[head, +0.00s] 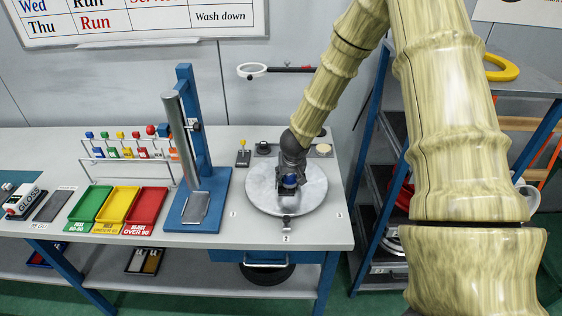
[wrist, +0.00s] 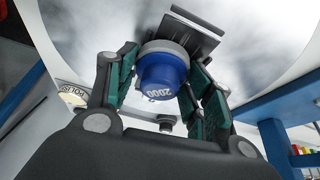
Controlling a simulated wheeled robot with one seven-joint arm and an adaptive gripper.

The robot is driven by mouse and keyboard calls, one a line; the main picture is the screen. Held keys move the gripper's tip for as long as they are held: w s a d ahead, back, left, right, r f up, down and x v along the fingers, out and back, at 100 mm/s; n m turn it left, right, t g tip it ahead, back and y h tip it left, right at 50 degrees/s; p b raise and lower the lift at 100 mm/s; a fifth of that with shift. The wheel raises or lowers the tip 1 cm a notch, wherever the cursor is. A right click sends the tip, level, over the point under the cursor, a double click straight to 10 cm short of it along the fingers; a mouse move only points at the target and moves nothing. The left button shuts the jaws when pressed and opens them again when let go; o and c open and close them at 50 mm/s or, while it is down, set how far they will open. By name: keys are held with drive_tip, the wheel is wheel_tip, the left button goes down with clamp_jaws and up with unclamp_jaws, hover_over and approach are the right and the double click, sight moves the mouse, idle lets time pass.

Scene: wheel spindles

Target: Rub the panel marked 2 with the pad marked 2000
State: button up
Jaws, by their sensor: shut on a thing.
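The pad marked 2000 (wrist: 163,72) has a blue knob and a grey block base. My gripper (head: 289,182) is shut on the knob, with a finger on either side of it in the wrist view. The pad is over the round grey turntable (head: 258,194), near its middle; I cannot tell whether its base touches the surface. The label 2 (head: 286,238) is on the bench in front of the turntable, with labels 1 (head: 233,213) and 3 (head: 339,214) to the sides. My gripper and the pad hide part of the turntable, and I cannot make out a numbered panel on it.
A pad with a yellow knob (head: 243,155) stands behind the turntable. A round polish pot (head: 323,149) is at the back right. A blue stand (head: 193,140) rises on the left, beside green, yellow and red trays (head: 118,210). A shelf rack (head: 390,190) is right of the bench.

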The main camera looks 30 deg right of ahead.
drive_tip(key=shift+w+a+f, duration=0.1)
drive_tip(key=shift+a+f, duration=0.1)
drive_tip(key=shift+a, duration=0.2)
drive_tip(key=shift+w+a+r+p, duration=0.15)
drive_tip(key=shift+w+a+p, duration=0.2)
drive_tip(key=shift+w+a, duration=0.5)
drive_tip(key=shift+s+a+r+p, duration=0.1)
drive_tip(key=shift+r+p, duration=0.2)
drive_tip(key=shift+p, duration=0.3)
wheel_tip(320, 180, up, 3)
drive_tip(key=shift+s+r+p, duration=0.15)
drive_tip(key=shift+p, duration=1)
drive_tip(key=shift+w+r+p, duration=0.2)
drive_tip(key=shift+r+p, duration=0.75)
drive_tip(key=shift+p, duration=0.15)
drive_tip(key=shift+s+r+p, duration=0.1)
drive_tip(key=shift+r+p, duration=0.35)
drive_tip(key=shift+r, duration=0.6)
